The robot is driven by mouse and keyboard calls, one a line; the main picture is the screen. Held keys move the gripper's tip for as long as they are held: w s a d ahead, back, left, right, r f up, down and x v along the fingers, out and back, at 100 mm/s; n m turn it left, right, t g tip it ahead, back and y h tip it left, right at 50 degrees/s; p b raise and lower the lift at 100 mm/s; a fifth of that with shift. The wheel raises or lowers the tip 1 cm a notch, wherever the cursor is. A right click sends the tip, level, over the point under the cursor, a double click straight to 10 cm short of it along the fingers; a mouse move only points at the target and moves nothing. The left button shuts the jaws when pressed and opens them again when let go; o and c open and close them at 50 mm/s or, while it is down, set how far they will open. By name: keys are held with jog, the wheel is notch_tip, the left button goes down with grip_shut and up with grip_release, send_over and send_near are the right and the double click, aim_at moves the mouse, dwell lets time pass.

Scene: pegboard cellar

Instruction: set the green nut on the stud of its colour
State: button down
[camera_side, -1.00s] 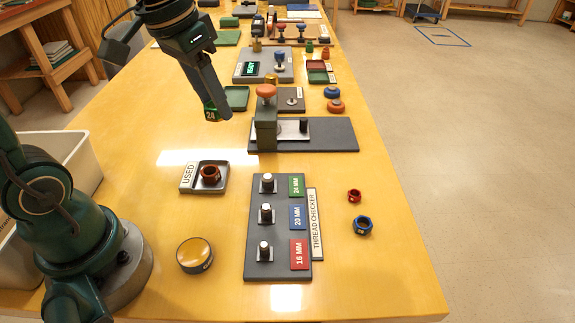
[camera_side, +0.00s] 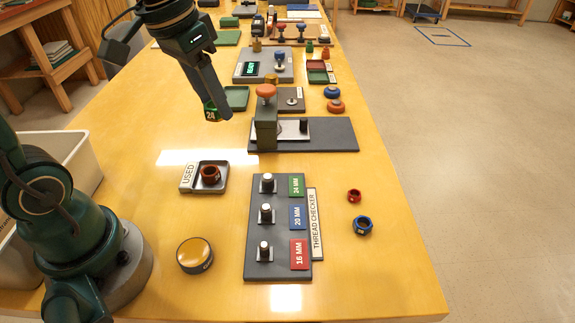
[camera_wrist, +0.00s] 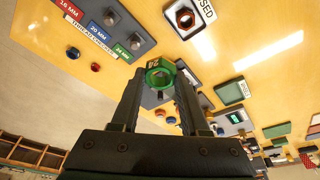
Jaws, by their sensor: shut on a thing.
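My gripper (camera_side: 216,115) is shut on the green nut (camera_side: 210,111) and holds it above the table, left of the grey press-like fixture. In the wrist view the green nut (camera_wrist: 160,75) sits between the two fingertips, its ring opening visible. The thread checker board (camera_side: 255,243) lies nearer the camera with three upright studs. The stud beside the green 24 MM label (camera_side: 297,185) is the farthest stud (camera_side: 268,182) on the board and is bare. The studs by the blue 20 MM and red 16 MM labels are also bare.
The USED tray (camera_side: 224,186) left of the board holds a dark red nut (camera_side: 210,174). A small red nut (camera_side: 354,196) and a blue nut (camera_side: 362,225) lie right of the board. A yellow-topped round tin (camera_side: 195,254) stands left. The fixture (camera_side: 266,128) stands behind the board.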

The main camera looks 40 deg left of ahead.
send_over(268, 176)
notch_tip(268, 176, down, 6)
jog(key=shift+s+f, duration=0.1)
jog(key=shift+s, duration=0.1)
jog(key=shift+f, duration=2.5)
jog(key=shift+f, duration=1.95)
dwell(1.0)
